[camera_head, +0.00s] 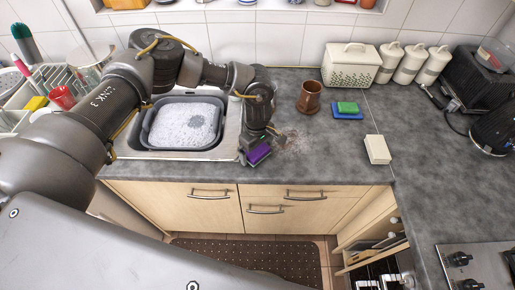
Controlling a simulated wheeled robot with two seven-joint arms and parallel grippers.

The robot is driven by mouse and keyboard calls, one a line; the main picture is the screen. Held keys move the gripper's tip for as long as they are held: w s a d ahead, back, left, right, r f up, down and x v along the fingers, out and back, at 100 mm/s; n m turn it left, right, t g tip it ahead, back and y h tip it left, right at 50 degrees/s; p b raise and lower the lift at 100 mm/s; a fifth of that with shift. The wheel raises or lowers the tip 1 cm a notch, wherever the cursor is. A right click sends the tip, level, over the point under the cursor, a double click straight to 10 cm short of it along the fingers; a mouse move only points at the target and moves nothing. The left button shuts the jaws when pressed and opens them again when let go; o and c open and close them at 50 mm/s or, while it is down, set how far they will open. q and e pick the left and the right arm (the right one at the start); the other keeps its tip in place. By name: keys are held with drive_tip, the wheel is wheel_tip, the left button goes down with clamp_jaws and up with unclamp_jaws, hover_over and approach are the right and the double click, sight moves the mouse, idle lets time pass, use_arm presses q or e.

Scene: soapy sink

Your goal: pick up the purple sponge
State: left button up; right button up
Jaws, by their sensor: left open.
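The purple sponge (259,154) lies near the front edge of the grey counter, just right of the sink. My left gripper (259,146) is right above it, pointing down, with its fingers at the sponge's upper side. The jaws are open. I cannot tell whether the fingers touch the sponge, and the gripper hides part of it. My right gripper is not in view.
A sink basin full of suds (185,125) is to the left. A brown mug (309,98), a green sponge (347,107) on a blue one (347,114), and a cream block (377,150) stand to the right. Brown crumbs (292,140) lie beside the gripper.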

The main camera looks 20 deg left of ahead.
use_arm(q)
drive_tip(key=shift+f, duration=0.3)
drive_tip(key=c, duration=1.1)
drive_tip(key=shift+o, duration=0.2)
drive_tip(key=shift+r, duration=0.1)
drive_tip(key=shift+r+b, duration=0.35)
drive_tip(key=shift+r, duration=0.15)
drive_tip(key=s+d+r+b, duration=0.2)
drive_tip(key=s+r+b, duration=0.5)
drive_tip(key=s+r, duration=0.5)
drive_tip(key=shift+s+d, duration=0.4)
drive_tip(key=shift+s, duration=0.5)
